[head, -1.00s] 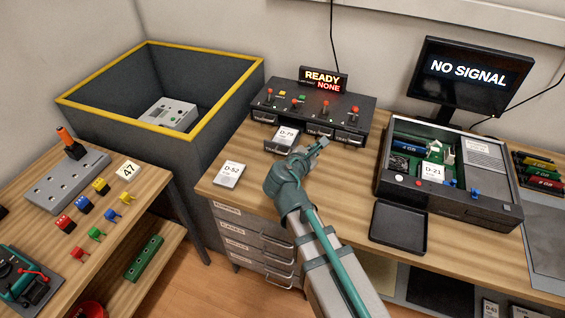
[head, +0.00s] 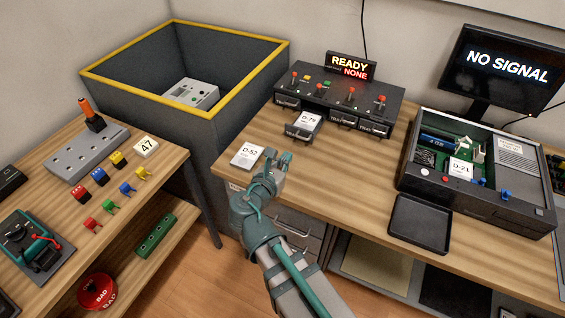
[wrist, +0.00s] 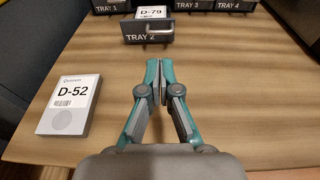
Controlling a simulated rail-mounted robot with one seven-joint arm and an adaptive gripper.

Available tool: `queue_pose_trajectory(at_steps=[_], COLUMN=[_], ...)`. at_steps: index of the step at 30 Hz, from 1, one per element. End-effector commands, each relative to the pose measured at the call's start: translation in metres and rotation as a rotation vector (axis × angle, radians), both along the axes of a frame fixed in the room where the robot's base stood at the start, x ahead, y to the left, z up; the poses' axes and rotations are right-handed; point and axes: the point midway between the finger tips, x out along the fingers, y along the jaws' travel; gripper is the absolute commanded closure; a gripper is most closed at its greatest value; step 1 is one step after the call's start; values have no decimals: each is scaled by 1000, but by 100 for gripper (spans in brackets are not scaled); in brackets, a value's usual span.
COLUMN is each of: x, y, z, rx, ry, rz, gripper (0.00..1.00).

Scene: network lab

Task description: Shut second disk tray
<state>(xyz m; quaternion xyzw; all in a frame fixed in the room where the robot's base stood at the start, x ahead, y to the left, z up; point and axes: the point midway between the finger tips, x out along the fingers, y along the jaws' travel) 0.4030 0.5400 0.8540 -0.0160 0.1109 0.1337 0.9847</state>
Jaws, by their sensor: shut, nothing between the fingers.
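The dark disk unit (head: 340,98) stands at the back of the wooden bench, with several trays along its front. Its second tray, labelled TRAY 2 (wrist: 148,30), is pulled out, and the disk D-79 (head: 309,121) lies in it. Trays 1, 3 and 4 look flush with the unit. My gripper (head: 278,157) is shut and empty, in front of the open tray and apart from it. In the wrist view its fingertips (wrist: 159,64) point toward the tray's front face. Tray 2 also shows in the head view (head: 298,135).
The disk D-52 (wrist: 69,105) lies flat on the bench, just left of my gripper. The bench between my gripper and tray 2 is clear.

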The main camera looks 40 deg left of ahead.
Motion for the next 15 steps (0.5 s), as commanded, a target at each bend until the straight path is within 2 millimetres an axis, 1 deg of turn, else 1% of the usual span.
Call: queue_pose_trajectory(at_steps=[1, 6, 12, 15], x=[12, 44, 74, 83], y=[5, 14, 21, 24], z=[-2, -10, -17, -19], rx=[0, 1, 1, 1], ry=[0, 0, 0, 0], rz=[-2, -2, -2, 0], gripper=[100, 100, 100, 100])
